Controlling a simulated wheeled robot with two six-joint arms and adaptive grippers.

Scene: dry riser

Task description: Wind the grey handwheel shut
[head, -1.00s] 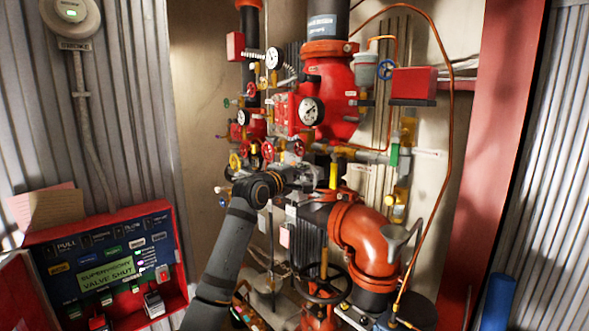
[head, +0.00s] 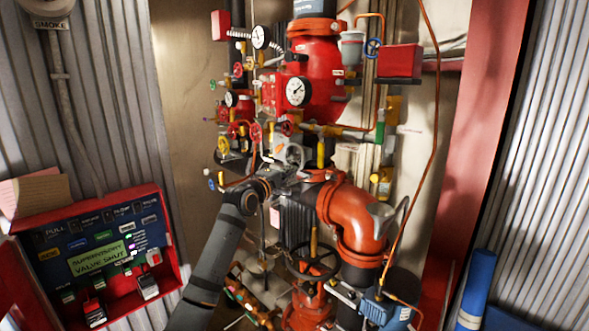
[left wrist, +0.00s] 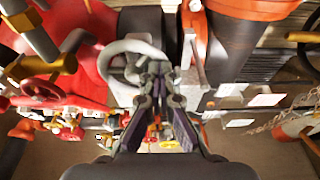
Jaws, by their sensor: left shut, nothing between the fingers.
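The grey handwheel (head: 294,155) sits at the middle of the red valve assembly, below the large white gauge. In the left wrist view its pale grey rim (left wrist: 112,56) curves just left of and behind my fingertips. My left gripper (left wrist: 160,68) is shut with nothing between its fingers, and its tips overlap the wheel's right side in that view. Whether they touch the rim, I cannot tell. In the head view my left gripper (head: 285,171) is at the wheel's lower edge, partly lost among the pipes. My right gripper is not in view.
Small red handwheels (head: 238,129) and the gauge (head: 297,92) crowd the space around the wheel. A thick orange elbow pipe (head: 352,212) is at the right. A dark handwheel (head: 313,262) is below. An open red panel (head: 168,225) stands at the left.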

